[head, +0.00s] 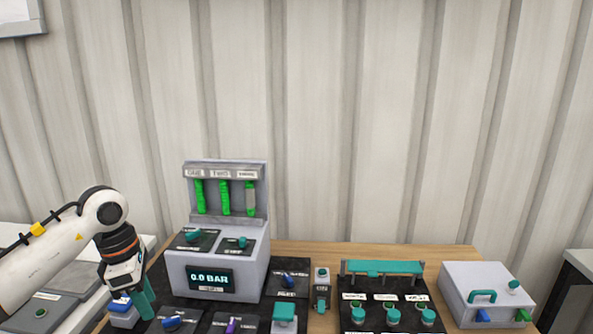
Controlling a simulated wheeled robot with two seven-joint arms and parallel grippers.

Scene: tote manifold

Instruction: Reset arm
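My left arm comes in from the left edge. Its gripper (145,305) points down with teal fingers at the left end of the wooden table (320,252). It is beside a small grey block with a blue top (122,303). I cannot tell whether the fingers touch anything or how far apart they are. My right gripper is out of view.
A grey console (262,262) with green vertical gauges and a display reading 0.0 BAR stands right of my gripper. Black panels with knobs lie in front. A teal bar (383,267) spans a black panel. A grey box (487,285) with a teal handle sits at right.

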